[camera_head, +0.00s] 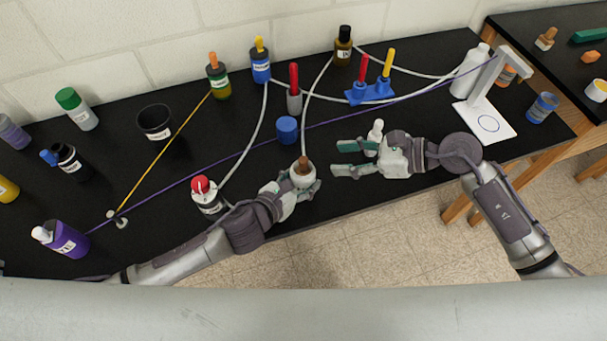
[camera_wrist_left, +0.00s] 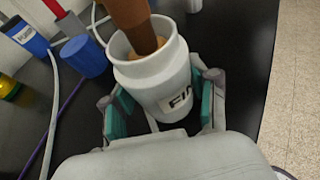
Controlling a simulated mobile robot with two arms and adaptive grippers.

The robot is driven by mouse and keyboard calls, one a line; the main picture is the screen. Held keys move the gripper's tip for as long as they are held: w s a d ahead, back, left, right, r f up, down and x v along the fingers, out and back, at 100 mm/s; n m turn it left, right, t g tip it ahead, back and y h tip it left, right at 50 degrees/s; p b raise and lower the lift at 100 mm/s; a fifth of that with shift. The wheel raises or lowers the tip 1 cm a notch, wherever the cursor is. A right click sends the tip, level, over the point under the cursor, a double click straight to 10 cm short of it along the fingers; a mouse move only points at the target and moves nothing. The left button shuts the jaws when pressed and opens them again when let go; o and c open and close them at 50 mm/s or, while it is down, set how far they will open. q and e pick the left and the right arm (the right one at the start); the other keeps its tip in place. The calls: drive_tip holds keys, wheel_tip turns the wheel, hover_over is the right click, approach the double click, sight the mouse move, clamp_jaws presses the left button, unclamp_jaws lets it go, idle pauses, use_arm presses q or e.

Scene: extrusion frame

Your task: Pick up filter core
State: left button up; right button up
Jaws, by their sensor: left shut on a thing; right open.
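A white open-topped container (camera_wrist_left: 150,75) has a label that seems to start with "FI", the rest hidden. A brown rod-like piece (camera_wrist_left: 140,22) stands up out of its mouth; it also shows in the head view (camera_head: 303,162). I cannot tell which of these is the filter core. My left gripper (camera_head: 304,184) is shut on the white container, with teal finger pads on either side of it in the left wrist view (camera_wrist_left: 163,107).
A blue cylinder (camera_head: 287,128) and a grey holder with a red top (camera_head: 294,98) stand behind my left gripper. A red-capped bottle (camera_head: 206,196) is to its left. White tubes and a purple cord cross the black table (camera_head: 330,215). A white stand (camera_head: 486,122) is at right.

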sight(302, 159)
drive_tip(key=shift+t, duration=0.4)
drive_tip(key=x, duration=1)
drive_tip(key=shift+s+a+f, duration=0.1)
drive_tip(key=shift+f, duration=0.35)
clamp_jaws()
